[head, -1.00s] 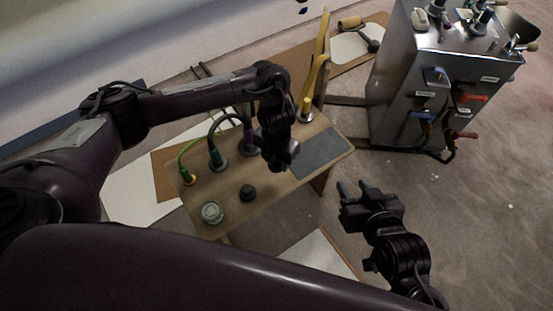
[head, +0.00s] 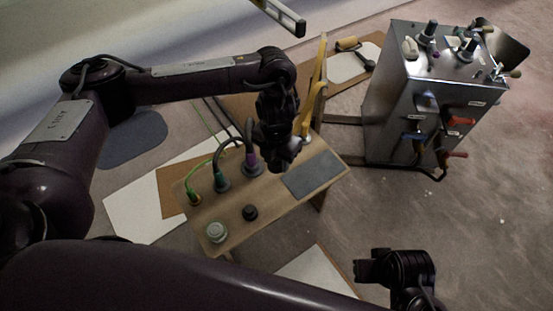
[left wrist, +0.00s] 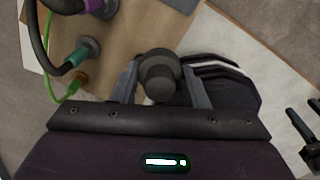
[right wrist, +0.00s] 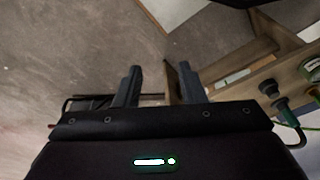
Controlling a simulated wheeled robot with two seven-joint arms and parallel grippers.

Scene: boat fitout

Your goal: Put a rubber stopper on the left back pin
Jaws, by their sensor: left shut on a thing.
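My left gripper (head: 281,165) is over the wooden bench. In the left wrist view, its fingers (left wrist: 160,85) are shut on a dark grey round rubber stopper (left wrist: 160,72). In the head view the held stopper is mostly hidden by the gripper. A black round piece (head: 249,212), perhaps another stopper, stands on the bench. My right gripper (head: 372,266) is off the bench at the lower right; in the right wrist view its fingers (right wrist: 158,88) are apart with nothing between them. I cannot tell which part is the left back pin.
The bench (head: 265,192) carries green, teal and purple plugs (head: 249,160) with cables, a round pale-green tin (head: 216,232) and a grey mat (head: 314,175). A yellow frame (head: 313,95) rises at its far end. A metal cabinet (head: 395,105) with knobs and handles stands right. Floor between is clear.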

